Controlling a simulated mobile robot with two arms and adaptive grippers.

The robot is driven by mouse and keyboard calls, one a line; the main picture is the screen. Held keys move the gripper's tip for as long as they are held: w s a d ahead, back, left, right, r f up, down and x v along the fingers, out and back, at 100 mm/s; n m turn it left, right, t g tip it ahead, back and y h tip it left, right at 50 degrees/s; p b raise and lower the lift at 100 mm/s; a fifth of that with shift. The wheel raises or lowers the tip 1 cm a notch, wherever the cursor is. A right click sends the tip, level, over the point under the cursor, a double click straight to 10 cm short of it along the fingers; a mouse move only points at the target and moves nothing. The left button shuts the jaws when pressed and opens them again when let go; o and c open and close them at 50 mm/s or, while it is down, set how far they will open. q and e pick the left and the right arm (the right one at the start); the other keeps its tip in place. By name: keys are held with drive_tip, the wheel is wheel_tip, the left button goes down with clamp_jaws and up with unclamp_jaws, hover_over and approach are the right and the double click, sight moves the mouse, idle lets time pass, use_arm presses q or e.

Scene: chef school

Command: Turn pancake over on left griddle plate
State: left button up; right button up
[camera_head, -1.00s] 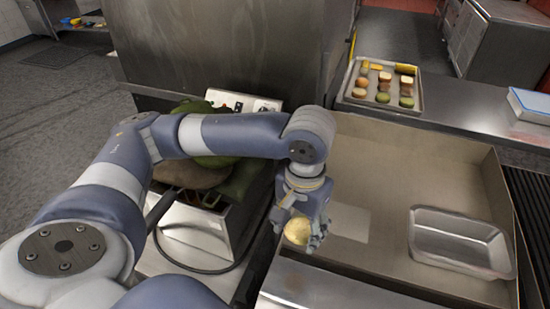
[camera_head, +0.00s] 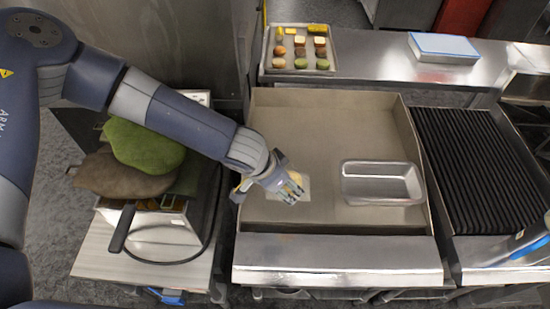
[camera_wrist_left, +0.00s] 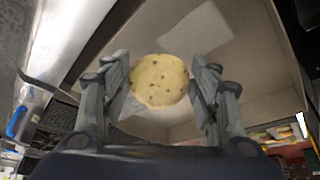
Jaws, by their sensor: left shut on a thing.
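The left griddle plate (camera_head: 330,120) is a flat, brownish plate with raised walls at the back and sides. My left gripper (camera_head: 291,189) is over its left part, shut on the pancake (camera_head: 296,178). The pancake is mostly hidden by the fingers in the head view. In the left wrist view the pancake (camera_wrist_left: 160,80) is round, pale yellow with darker specks, its face towards the camera, between the two fingers (camera_wrist_left: 160,100). I cannot tell whether its edge touches the plate.
A metal pan (camera_head: 382,183) stands on the griddle plate's right half. A ribbed grill (camera_head: 480,165) lies to the right. A tray (camera_head: 302,69) of small foods and a blue-white box (camera_head: 443,48) are behind. A green mitt (camera_head: 145,147) lies at the left.

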use_arm(q)
drive_tip(key=shift+w+a+r+m+h+p, duration=0.45)
drive_tip(key=shift+w+a+r+m, duration=0.35)
drive_tip(key=shift+w, duration=0.2)
drive_tip(key=w+f+t+h+b, duration=0.4)
drive_tip(key=t+h+b, duration=0.4)
drive_tip(key=h+b, duration=0.8)
drive_tip(key=shift+w+f+m+t+b, duration=0.35)
drive_tip(key=shift+f+b, duration=0.45)
drive_tip(key=shift+b, duration=3.05)
use_arm(e)
wheel_tip(320, 180, down, 22)
drive_tip(key=shift+w+d, duration=0.25)
drive_tip(key=shift+w, duration=0.2)
use_arm(q)
drive_tip(key=shift+a, duration=0.1)
